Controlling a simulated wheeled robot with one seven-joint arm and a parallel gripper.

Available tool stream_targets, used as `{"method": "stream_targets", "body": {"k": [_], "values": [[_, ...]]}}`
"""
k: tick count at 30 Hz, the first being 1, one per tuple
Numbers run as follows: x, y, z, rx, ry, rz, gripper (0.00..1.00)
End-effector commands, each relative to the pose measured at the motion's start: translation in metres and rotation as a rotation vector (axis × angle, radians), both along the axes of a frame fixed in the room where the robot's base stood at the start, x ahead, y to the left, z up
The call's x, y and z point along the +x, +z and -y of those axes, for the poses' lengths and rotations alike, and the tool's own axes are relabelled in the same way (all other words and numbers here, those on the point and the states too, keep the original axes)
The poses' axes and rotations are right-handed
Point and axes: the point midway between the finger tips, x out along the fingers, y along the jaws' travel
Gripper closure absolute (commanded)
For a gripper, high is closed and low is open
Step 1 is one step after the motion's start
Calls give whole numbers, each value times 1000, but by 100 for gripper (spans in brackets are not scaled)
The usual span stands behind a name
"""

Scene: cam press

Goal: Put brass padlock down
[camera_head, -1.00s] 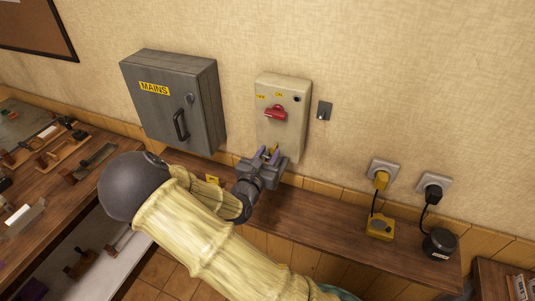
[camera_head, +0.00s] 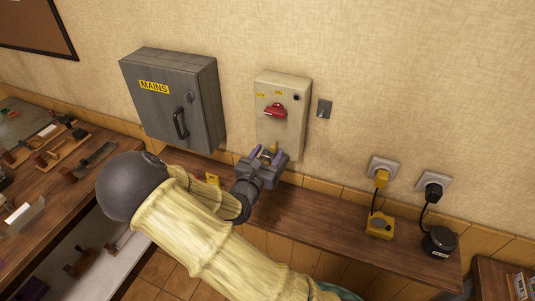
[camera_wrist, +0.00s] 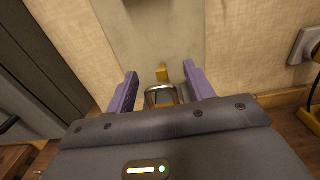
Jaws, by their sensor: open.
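My gripper (camera_head: 268,152) is open, in front of the lower part of the pale switch box on the wall. In the wrist view its two purple fingers (camera_wrist: 160,88) stand apart. Between them is the metal shackle of the brass padlock (camera_wrist: 161,88), with a gap on each side. A small brass-yellow piece (camera_wrist: 162,72) shows just beyond the shackle; I cannot tell whether it belongs to the padlock. The rest of the padlock is hidden by my gripper, and I cannot tell what it rests on.
The switch box (camera_head: 284,95) has a red handle (camera_head: 275,110). A grey MAINS cabinet (camera_head: 172,100) is on the left. The wooden ledge (camera_head: 310,222) below has a small yellow item (camera_head: 212,179), a yellow device (camera_head: 380,226) and a black device (camera_head: 440,242), the last two plugged into wall sockets.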

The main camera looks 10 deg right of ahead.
Motion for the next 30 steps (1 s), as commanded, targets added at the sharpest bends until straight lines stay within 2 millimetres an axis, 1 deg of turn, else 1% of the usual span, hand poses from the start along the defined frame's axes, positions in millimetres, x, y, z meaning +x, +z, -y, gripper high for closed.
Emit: {"method": "stream_targets", "body": {"k": [5, 15, 18, 22, 30], "values": [[-23, -3, -18, 1, 5, 0, 47], [-76, -2, -57, 3, 5, 0, 47], [-86, -1, -64, 1, 4, 0, 47], [-93, 0, -68, 1, 3, -1, 47], [-93, 0, -68, -1, 1, -1, 47]]}}
